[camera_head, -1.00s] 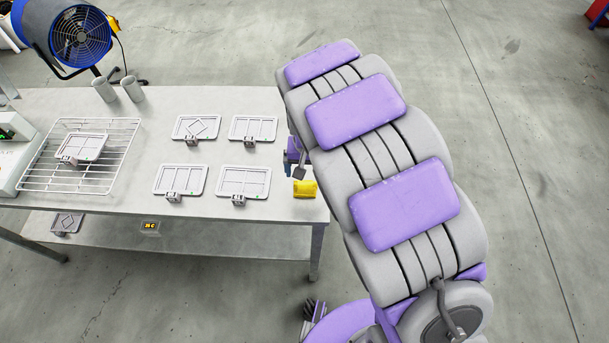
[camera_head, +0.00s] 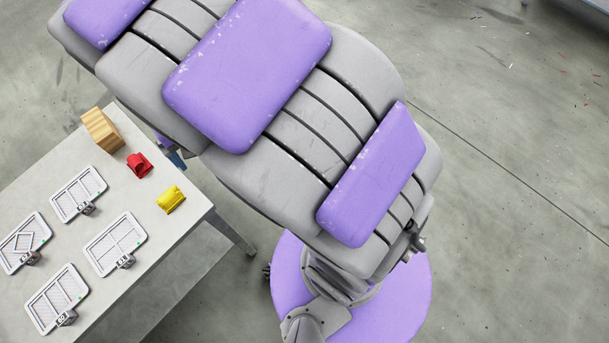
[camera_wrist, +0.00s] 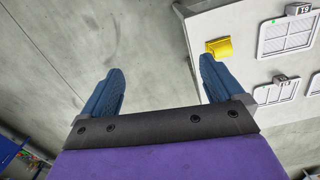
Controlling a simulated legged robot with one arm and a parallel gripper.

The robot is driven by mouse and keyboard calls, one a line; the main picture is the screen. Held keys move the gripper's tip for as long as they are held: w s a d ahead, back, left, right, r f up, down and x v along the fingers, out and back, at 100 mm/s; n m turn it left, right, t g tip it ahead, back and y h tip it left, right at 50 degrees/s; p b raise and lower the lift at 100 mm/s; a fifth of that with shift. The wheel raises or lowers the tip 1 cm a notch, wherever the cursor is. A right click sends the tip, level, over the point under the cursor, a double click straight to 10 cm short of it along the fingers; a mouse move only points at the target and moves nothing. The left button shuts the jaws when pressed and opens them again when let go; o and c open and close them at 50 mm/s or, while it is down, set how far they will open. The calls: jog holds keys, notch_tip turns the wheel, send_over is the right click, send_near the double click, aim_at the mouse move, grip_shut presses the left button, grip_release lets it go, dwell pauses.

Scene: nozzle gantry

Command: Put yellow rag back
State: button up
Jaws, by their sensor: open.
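The yellow rag (camera_head: 171,200) lies folded on the light table (camera_head: 165,235), near its right edge. It also shows in the wrist view (camera_wrist: 219,47), just above the tip of the right-hand finger and apart from it. My gripper (camera_wrist: 160,84) is open with its blue fingers wide apart. Only floor shows between the fingers, beyond the table's edge. In the head view my arm hides most of the gripper; only a bit of blue shows beside the table edge.
A red rag (camera_head: 139,165) and a wooden block (camera_head: 102,130) stand behind the yellow rag. Several framed panels with small tags, one of them here (camera_head: 115,243), lie to the left.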

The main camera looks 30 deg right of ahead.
jog(key=s+d+r, duration=0.1)
jog(key=s+d, duration=0.3)
jog(key=s, duration=0.3)
jog(key=s+d+r, duration=0.2)
jog(key=s+d, duration=0.2)
jog(key=s, duration=0.2)
jog(key=s+d+r+m+g, duration=0.1)
jog(key=s+d+r, duration=0.1)
jog(key=s, duration=0.5)
jog(key=shift+s+d, duration=0.35)
jog(key=shift+d, duration=0.55)
jog(key=shift+a, duration=0.1)
jog(key=shift+c, duration=0.4)
